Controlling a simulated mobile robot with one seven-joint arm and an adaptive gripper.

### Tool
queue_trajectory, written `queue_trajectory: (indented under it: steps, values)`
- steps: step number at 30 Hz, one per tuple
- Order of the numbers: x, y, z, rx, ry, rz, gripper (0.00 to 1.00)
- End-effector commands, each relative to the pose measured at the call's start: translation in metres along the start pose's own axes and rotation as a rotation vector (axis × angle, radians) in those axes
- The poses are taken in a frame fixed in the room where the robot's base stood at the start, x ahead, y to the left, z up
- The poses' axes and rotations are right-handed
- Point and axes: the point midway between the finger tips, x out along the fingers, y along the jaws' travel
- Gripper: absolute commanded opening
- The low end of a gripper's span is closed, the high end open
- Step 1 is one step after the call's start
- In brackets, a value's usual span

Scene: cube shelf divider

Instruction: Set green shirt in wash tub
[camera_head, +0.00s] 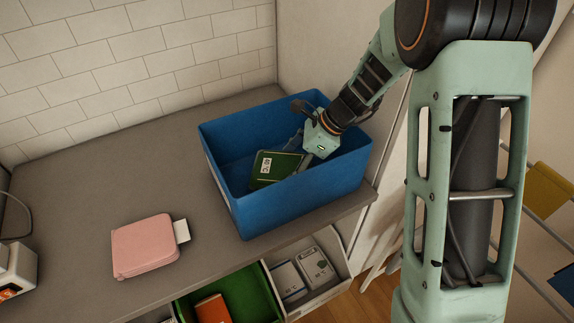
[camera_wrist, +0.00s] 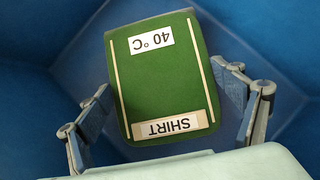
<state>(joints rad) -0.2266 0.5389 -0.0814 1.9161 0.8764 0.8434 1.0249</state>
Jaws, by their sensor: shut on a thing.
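The green shirt (camera_head: 274,169) is a flat, folded block with a white label, inside the blue wash tub (camera_head: 246,207) on the counter. In the wrist view the shirt (camera_wrist: 165,85) shows "SHIRT" and "40 °C" labels upside down, with blue tub walls around it. My gripper (camera_head: 303,154) reaches down into the tub from the right and is shut on the shirt. In the wrist view its two fingers (camera_wrist: 163,100) lie at the shirt's left and right sides. The head view does not show clearly whether the shirt touches the tub floor.
A pink folded item (camera_head: 145,246) with a white tag lies on the grey counter (camera_head: 75,205), left of the tub. Below the front edge, an open drawer holds a green bin (camera_head: 245,290) with an orange item (camera_head: 212,309) and a bin with white boxes (camera_head: 316,266).

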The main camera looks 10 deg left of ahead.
Motion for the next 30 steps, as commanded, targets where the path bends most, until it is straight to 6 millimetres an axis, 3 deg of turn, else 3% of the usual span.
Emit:
queue_trajectory:
  steps: [10,11,14,23,30]
  values:
    - [0.006,0.0,-0.004,0.0,-0.001,0.0,0.54]
    - [0.005,0.0,-0.003,0.0,-0.001,0.0,0.9]
    - [0.005,0.0,-0.003,0.0,-0.001,0.0,1.0]
    - [0.004,0.0,-0.003,0.0,0.0,0.0,1.0]
    - [-0.022,-0.001,0.015,-0.004,-0.001,-0.004,1.0]
